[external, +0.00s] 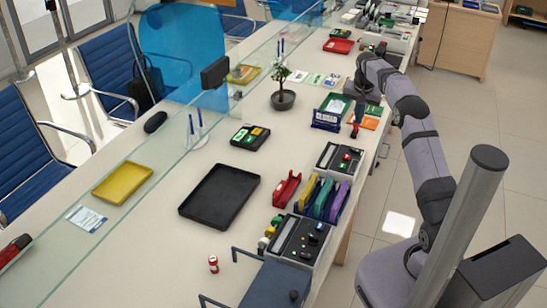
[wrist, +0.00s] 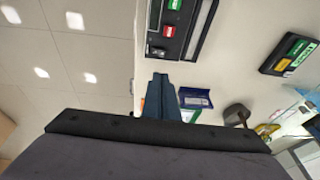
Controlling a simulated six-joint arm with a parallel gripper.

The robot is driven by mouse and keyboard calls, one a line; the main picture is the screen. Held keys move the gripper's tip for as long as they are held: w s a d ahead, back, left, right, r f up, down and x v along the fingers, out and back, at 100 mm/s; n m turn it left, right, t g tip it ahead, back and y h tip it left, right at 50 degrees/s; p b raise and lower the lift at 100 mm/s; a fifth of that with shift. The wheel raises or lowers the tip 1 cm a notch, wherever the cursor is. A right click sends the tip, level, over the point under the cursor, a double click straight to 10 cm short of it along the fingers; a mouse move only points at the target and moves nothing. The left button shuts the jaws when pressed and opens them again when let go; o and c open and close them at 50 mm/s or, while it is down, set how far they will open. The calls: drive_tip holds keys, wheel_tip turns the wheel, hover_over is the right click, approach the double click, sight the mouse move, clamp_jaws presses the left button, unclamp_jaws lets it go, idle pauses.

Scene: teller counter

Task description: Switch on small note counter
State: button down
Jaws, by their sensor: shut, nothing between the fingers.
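Two dark-panelled counting machines stand along the counter's right edge. The smaller-looking one (external: 339,158), with a red and a green button, is behind the file rack. The larger-looking one (external: 298,240) is nearer the camera. In the wrist view a machine with a green and a red button (wrist: 180,28) shows at the top, seemingly the smaller one. My gripper (external: 354,129) hangs over the counter just beyond that machine, near the blue leaflet holder. Its fingers (wrist: 160,80) are shut and empty, apart from the machine in the wrist view. Whether the machine is on cannot be told.
A rack of coloured files (external: 324,197) and a red holder (external: 286,188) stand between the machines. The blue leaflet holder (external: 327,121) and a potted plant (external: 283,99) are close to my gripper. A black tray (external: 219,196) lies mid-counter. A glass screen runs along the left.

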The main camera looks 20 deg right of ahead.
drive_tip(key=shift+f, duration=0.1)
drive_tip(key=p, duration=0.4)
hover_over(351, 148)
drive_tip(key=s, duration=0.1)
wheel_tip(351, 148, down, 12)
drive_tip(key=shift+d, duration=0.1)
drive_tip(key=shift+f+p, duration=0.4)
drive_tip(key=shift+f, duration=0.25)
drive_tip(key=shift+f, duration=0.1)
drive_tip(key=shift+w+a+f+b, duration=0.2)
drive_tip(key=shift+f+b, duration=0.3)
drive_tip(key=shift+b, duration=0.6)
drive_tip(key=shift+s+r+p, duration=0.1)
drive_tip(key=shift+r+p, duration=0.25)
drive_tip(key=shift+s, duration=0.1)
